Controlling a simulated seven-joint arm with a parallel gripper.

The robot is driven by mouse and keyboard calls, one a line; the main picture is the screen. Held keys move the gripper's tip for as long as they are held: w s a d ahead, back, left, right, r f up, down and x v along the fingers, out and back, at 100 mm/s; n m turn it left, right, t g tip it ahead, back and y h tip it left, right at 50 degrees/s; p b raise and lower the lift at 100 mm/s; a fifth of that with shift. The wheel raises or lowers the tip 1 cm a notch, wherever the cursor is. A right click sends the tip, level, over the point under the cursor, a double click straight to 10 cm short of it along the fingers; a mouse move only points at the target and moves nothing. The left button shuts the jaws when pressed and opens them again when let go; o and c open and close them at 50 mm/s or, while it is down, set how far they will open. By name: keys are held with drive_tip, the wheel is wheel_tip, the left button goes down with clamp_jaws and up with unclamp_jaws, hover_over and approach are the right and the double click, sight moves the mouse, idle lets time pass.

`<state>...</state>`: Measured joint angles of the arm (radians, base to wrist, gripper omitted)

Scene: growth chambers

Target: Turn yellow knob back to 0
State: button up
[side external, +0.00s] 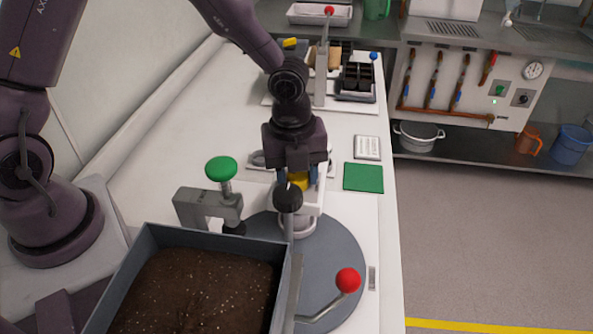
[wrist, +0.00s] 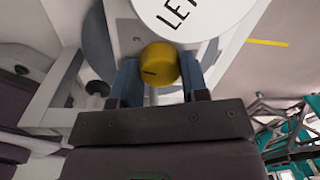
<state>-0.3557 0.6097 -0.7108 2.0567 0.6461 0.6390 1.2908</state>
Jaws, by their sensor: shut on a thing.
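The yellow knob (wrist: 158,64) sits on a white panel in the wrist view, with a dark pointer line on its face. My gripper (wrist: 160,75) has its two blue fingers on either side of the knob, shut on it. In the side view the yellow knob (side external: 298,179) shows partly between the fingers of my gripper (side external: 299,183), which points down at the white device. A round white plate (wrist: 190,12) with black lettering, partly cut off, is beside the knob. The scale marks around the knob are mostly hidden.
A soil-filled grey tray (side external: 150,245), a green-topped clamp (side external: 221,168), a black knob (side external: 288,197) and a red-ball lever (side external: 347,280) stand close by. A green mat (side external: 363,177) lies to the right. The bench behind on the left is clear.

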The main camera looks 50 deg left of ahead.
sight(301, 177)
drive_tip(key=n, duration=0.5)
drive_tip(key=shift+d+n, duration=0.1)
drive_tip(key=shift+n, duration=0.2)
drive_tip(key=n, duration=0.5)
drive_tip(key=shift+w+n+y, duration=0.1)
drive_tip(key=shift+n+y, duration=0.2)
drive_tip(key=n, duration=1)
drive_tip(key=shift+w, duration=0.1)
drive_tip(key=shift+n, duration=0.3)
drive_tip(key=o, duration=0.9)
drive_tip(key=r, duration=1.3)
drive_tip(key=shift+d, duration=0.35)
